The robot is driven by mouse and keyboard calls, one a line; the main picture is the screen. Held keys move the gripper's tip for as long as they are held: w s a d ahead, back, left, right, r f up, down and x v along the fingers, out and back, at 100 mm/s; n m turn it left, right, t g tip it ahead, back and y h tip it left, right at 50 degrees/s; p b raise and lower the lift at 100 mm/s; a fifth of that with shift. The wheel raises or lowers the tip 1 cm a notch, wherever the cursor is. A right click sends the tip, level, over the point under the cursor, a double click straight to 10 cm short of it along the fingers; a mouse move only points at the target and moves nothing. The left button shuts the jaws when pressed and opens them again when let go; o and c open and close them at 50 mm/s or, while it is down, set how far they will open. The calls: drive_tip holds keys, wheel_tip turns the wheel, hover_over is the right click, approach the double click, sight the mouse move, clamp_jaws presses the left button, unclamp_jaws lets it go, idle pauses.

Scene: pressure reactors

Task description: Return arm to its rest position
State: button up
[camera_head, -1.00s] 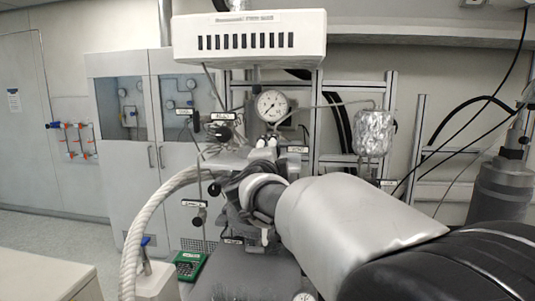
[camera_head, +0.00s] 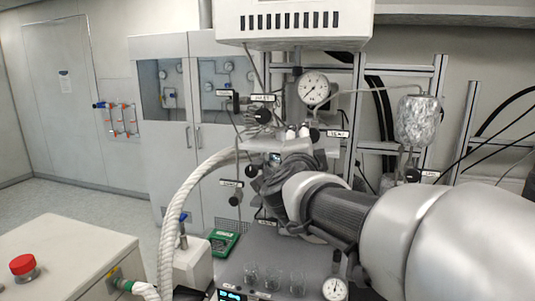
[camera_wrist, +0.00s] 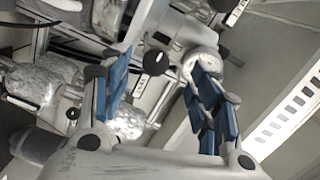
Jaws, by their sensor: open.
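My gripper (camera_wrist: 161,66) shows in the wrist view with its two blue-padded fingers spread apart. Nothing is held between them. Behind the fingers are a round gauge, black knobs and foil-wrapped parts of the reactor rig, tilted in the picture. In the head view my arm reaches in from the lower right across the front of the rig. Its wrist end is in front of the rig below the pressure gauge (camera_head: 313,88), and the fingers cannot be made out there. I cannot tell whether the arm touches the rig.
A foil-wrapped vessel (camera_head: 418,121) hangs right of the gauge. A thick white hose (camera_head: 178,205) curves down at the left. Small glass beakers (camera_head: 273,279) and a lower gauge (camera_head: 335,288) stand in front. Open floor lies beyond.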

drive_tip(key=s+a+f+n+g+y, duration=0.2)
drive_tip(key=s+f+n+g+y, duration=0.1)
drive_tip(key=s+f+n, duration=0.4)
drive_tip(key=s+a+f+n+g+y, duration=0.25)
drive_tip(key=s+f+n, duration=0.2)
drive_tip(key=s, duration=0.55)
drive_tip(key=s+d+f+n+g+h, duration=0.1)
drive_tip(key=s+d+f+n+g, duration=0.2)
drive_tip(key=s+f, duration=0.4)
drive_tip(key=s+d+f+n+g+h, duration=0.1)
drive_tip(key=s+d+f+n+g, duration=0.2)
drive_tip(key=s+f, duration=0.4)
drive_tip(key=s+d+g, duration=0.1)
drive_tip(key=s+d, duration=0.1)
drive_tip(key=s, duration=0.4)
drive_tip(key=shift+s+d+f, duration=0.15)
drive_tip(key=shift+d+f, duration=0.1)
drive_tip(key=shift+d, duration=0.1)
